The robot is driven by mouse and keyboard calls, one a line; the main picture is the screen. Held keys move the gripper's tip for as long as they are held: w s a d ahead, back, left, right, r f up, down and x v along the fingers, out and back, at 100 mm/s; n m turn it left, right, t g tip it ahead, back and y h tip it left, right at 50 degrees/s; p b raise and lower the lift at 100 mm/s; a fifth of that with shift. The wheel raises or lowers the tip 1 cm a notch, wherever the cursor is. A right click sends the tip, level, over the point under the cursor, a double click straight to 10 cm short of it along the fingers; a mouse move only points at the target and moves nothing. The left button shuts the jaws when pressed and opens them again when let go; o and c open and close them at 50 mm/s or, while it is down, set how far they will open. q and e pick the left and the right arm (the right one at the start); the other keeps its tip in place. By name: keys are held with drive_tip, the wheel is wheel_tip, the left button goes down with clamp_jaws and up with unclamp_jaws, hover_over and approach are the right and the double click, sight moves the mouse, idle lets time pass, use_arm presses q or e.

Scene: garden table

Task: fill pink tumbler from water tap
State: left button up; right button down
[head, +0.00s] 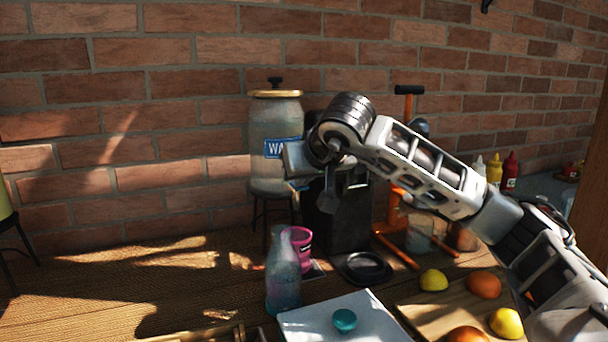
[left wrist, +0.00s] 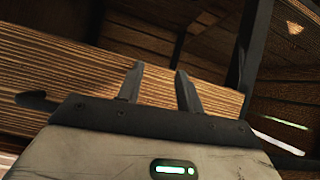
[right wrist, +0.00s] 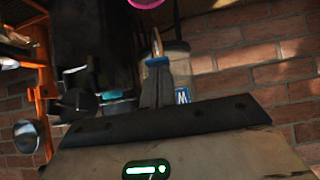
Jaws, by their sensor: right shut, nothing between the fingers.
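The pink tumbler (head: 302,240) stands on the table behind a clear bottle (head: 282,280), which hides part of it. A pink edge of it shows at the top of the right wrist view (right wrist: 148,2). The water dispenser (head: 274,115) is a glass jar with a blue label on a black stand; its tap is hidden in the head view. My right gripper (head: 300,184) is in front of the jar, above the tumbler. Its fingers (right wrist: 157,66) are shut and empty, close to the jar in the right wrist view. My left gripper (left wrist: 160,70) is open and empty near wooden boards.
In front are a white tray (head: 310,322) with a teal item (head: 344,320) and a board (head: 420,312) with fruit. The table's left side is mostly clear.

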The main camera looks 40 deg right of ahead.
drive_tip(key=shift+r, duration=0.15)
idle(0.3)
drive_tip(key=s+a+r+p, duration=0.2)
drive_tip(key=s+r, duration=0.4)
drive_tip(key=r, duration=0.5)
drive_tip(key=shift+s+a+p, duration=0.15)
drive_tip(key=shift+s+p, duration=0.25)
drive_tip(key=shift+p, duration=0.4)
